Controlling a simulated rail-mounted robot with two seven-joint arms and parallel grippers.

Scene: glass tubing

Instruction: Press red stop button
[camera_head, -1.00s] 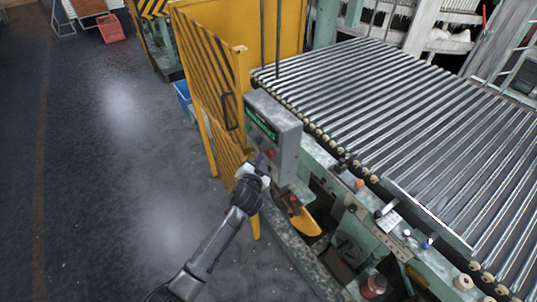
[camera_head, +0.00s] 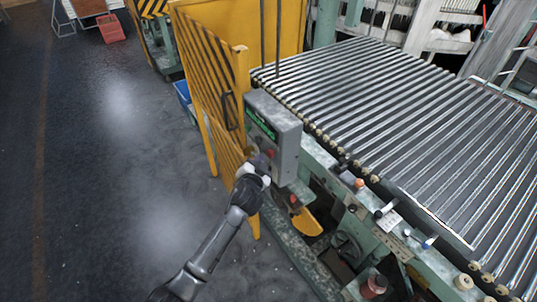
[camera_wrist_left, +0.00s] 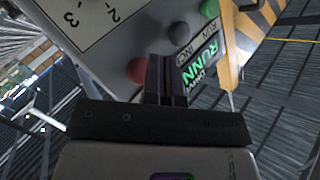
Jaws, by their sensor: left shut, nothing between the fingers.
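A grey control box (camera_head: 288,137) with a green lit display stands at the near end of the roller conveyor. A red button (camera_head: 270,153) shows low on its front face. My left gripper (camera_head: 261,161) is at this face, just beside the button. In the left wrist view the red button (camera_wrist_left: 138,70) lies just left of the shut fingers (camera_wrist_left: 167,58). The fingers are empty and point at the panel. A dark knob (camera_wrist_left: 173,47) is just beyond their tips. I cannot tell whether the fingers touch the panel. My right gripper is not in view.
The roller conveyor (camera_head: 400,120) fills the right. A green machine frame with levers and a yellow part (camera_head: 306,222) lies below the box. The grey floor (camera_head: 120,170) at left is clear.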

